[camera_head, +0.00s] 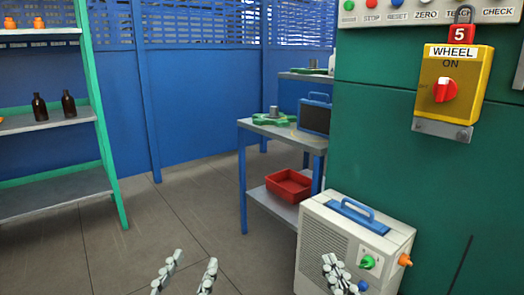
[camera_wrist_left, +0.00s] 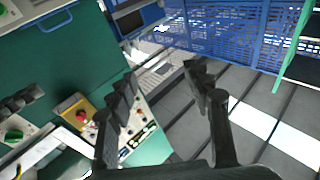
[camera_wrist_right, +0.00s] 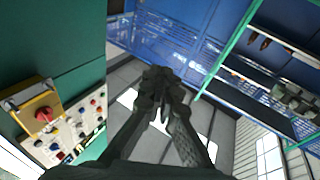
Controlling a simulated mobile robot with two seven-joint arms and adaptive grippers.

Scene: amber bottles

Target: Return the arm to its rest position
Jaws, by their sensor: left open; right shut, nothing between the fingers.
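My left gripper (camera_head: 189,275) shows at the bottom of the head view, its two fingers apart and empty above the floor. Its open fingers also show in the left wrist view (camera_wrist_left: 165,85). My right gripper (camera_head: 341,276) is at the bottom of the head view, in front of the cream machine box. In the right wrist view its fingers (camera_wrist_right: 160,80) meet at the tips with nothing between them. Two amber bottles (camera_head: 39,107) (camera_head: 69,103) stand upright on the middle shelf of the rack at the left, far from both grippers.
A green cabinet (camera_head: 385,140) with a yellow wheel switch (camera_head: 453,85) fills the right. The cream box (camera_head: 325,245) stands low before it. A blue-legged table (camera_head: 243,185) holds a red tray (camera_head: 289,186) on its lower shelf. The floor (camera_head: 170,215) at centre left is clear.

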